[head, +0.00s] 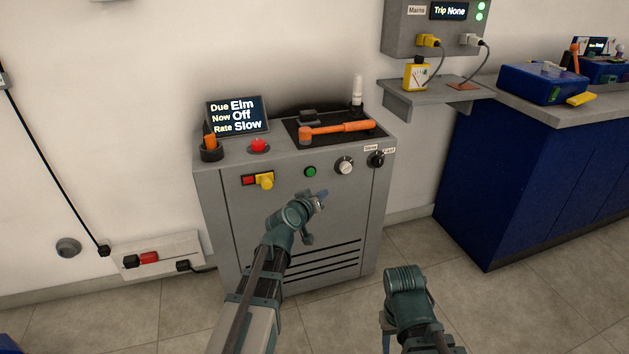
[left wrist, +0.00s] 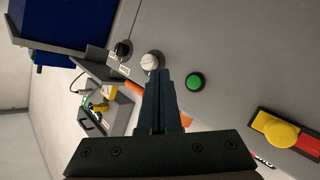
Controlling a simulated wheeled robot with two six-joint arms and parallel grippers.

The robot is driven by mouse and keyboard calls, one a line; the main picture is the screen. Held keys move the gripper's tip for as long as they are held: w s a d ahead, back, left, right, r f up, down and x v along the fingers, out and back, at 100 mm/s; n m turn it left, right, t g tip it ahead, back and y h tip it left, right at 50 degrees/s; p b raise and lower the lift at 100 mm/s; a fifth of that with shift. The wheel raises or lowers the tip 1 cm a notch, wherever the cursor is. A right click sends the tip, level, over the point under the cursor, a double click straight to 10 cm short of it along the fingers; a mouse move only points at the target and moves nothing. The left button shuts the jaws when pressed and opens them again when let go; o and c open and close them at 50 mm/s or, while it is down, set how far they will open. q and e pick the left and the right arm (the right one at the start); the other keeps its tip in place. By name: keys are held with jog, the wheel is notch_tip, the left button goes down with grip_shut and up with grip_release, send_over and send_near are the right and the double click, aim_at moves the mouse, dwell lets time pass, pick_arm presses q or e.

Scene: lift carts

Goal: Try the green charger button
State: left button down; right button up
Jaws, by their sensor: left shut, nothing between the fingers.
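The green button (head: 310,171) is on the upper front panel of the grey charger cabinet (head: 225,200). It also shows in the left wrist view (left wrist: 195,82), to the right of my left fingertips and apart from them. My left gripper (head: 322,197) is shut and empty, in front of the cabinet and a little below the button in the head view. Its closed fingers show in the left wrist view (left wrist: 160,75). A display (head: 238,115) on the cabinet reads "Due Elm, Now Off, Rate Slow". My right arm shows at the lower right; its fingertips cannot be made out.
Beside the button are a yellow switch on red (head: 265,180), a white knob (head: 345,165) and a black knob (head: 376,159). A red button (head: 258,145) and an orange-handled tool (head: 340,129) are on top. A blue bench (head: 500,180) stands right. Floor between is clear.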

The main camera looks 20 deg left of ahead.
pick_arm(q)
jog(key=shift+w+a, duration=0.8)
jog(key=shift+w, duration=0.4)
jog(key=shift+w+a, duration=0.85)
jog(key=shift+w, duration=0.4)
jog(key=shift+w+a, duration=0.8)
jog(key=shift+w, duration=0.4)
jog(key=shift+w+a, duration=0.1)
jog(key=shift+w, duration=0.05)
jog(key=shift+w+a, duration=0.15)
jog(key=shift+w, duration=0.05)
jog(key=shift+w+a, duration=0.2)
jog(key=shift+w, duration=0.15)
jog(key=shift+s, duration=0.1)
dwell(0.5)
jog(key=shift+s+d, duration=0.45)
jog(key=shift+s, duration=0.15)
jog(key=shift+s, duration=0.1)
jog(key=shift+s+d, duration=0.7)
jog(key=shift+s, duration=0.3)
jog(key=shift+s+d, duration=0.7)
jog(key=shift+s, duration=0.3)
